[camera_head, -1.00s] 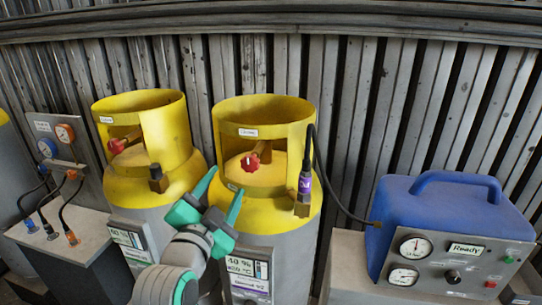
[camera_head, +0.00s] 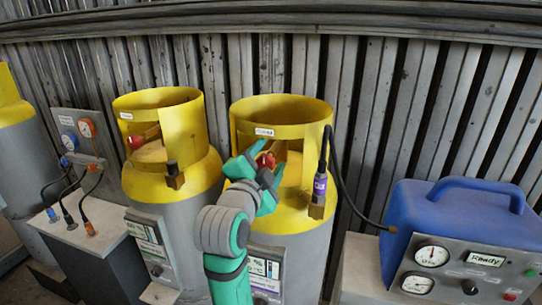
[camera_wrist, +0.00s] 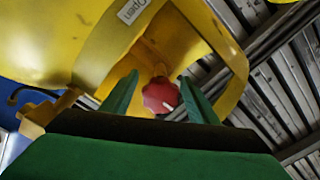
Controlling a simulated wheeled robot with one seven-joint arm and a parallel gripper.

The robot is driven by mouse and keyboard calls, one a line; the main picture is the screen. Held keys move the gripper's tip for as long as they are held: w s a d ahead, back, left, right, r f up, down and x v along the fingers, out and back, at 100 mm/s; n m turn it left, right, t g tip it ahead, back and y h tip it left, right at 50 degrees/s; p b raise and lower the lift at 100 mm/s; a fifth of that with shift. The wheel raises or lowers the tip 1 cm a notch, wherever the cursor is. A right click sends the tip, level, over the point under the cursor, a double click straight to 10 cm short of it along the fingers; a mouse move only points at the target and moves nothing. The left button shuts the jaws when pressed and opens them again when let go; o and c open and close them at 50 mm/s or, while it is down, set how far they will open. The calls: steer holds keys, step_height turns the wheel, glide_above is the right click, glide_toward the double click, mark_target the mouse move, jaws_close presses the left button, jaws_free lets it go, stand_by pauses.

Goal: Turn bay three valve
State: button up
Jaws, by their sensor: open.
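A red valve knob (camera_wrist: 160,95) on a brass stem sits inside the yellow collar (camera_wrist: 105,50) of the right-hand cylinder. In the head view the knob (camera_head: 266,160) shows just beyond my fingers, partly covered by them. My gripper (camera_head: 257,158) is open at the collar's front opening. In the wrist view its two green fingers (camera_wrist: 160,98) stand on either side of the knob, with gaps showing; I cannot tell how deep the knob is between them. A white label (camera_head: 264,132) is on the collar, and it reads "Open" in the wrist view.
A second yellow-collared cylinder (camera_head: 165,110) with its own red knob (camera_head: 135,142) stands to the left. A black hose (camera_head: 345,195) runs from the right-hand cylinder's side fitting (camera_head: 319,190) to a blue machine (camera_head: 455,215). A gauge panel (camera_head: 80,135) is at far left. Corrugated wall stands behind.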

steer(key=shift+w+d, duration=0.15)
steer(key=shift+w, duration=0.3)
steer(key=c, duration=1)
steer(key=shift+c, duration=0.2)
